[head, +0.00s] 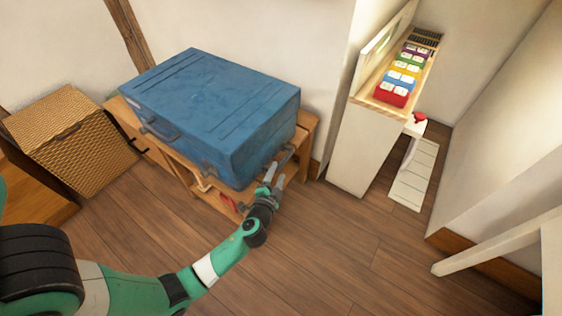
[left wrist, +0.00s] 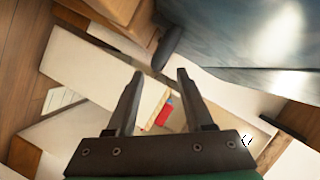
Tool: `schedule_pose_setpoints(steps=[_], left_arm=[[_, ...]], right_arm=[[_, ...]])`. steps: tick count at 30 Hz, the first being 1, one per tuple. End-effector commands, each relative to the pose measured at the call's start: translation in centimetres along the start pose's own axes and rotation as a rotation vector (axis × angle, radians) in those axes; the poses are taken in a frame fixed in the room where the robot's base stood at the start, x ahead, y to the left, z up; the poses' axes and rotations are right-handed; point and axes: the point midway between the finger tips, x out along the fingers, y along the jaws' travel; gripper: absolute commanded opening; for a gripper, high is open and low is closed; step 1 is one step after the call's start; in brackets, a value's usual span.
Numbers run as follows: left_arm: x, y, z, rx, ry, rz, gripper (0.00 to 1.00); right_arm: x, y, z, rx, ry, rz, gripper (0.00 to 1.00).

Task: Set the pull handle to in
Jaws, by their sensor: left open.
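A blue suitcase (head: 215,100) lies flat on a wooden bench, and its side shows large in the left wrist view (left wrist: 250,40). A grey bar, which looks like the pull handle (head: 286,157), stands out from the lower right end of the suitcase. A dark rounded bar, probably the same handle (left wrist: 167,48), shows beside the suitcase in the left wrist view. My left gripper (head: 276,178) is open just in front of that end, close to the bar. In its wrist view the fingers (left wrist: 160,74) have nothing between them; contact cannot be told. My right gripper is not in view.
The wooden bench (head: 309,130) carries the suitcase against the wall. A wicker basket (head: 75,135) stands at left. A white cabinet (head: 362,140) with a tray of coloured blocks (head: 400,82) stands at right. Wooden floor (head: 330,240) is clear in front.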

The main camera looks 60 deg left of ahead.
Motion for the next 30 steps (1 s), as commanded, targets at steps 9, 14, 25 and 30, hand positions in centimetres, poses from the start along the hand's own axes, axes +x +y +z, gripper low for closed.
schedule_pose_setpoints(steps=[9, 14, 25, 30], left_arm=[[-4.9, 0.0, 0.0, 0.000, 0.001, 0.001, 0.52], [-5.0, 0.0, 0.0, 0.000, 0.000, 0.000, 0.52], [-5.0, 0.0, 0.0, 0.000, 0.000, 0.000, 0.52], [-5.0, -1.3, -2.0, -0.010, 0.023, -0.006, 0.52]], right_arm=[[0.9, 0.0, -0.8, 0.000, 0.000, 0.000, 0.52], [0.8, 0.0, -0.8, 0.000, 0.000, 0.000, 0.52], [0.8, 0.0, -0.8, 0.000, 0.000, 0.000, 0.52], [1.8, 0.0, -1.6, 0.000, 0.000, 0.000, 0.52]])
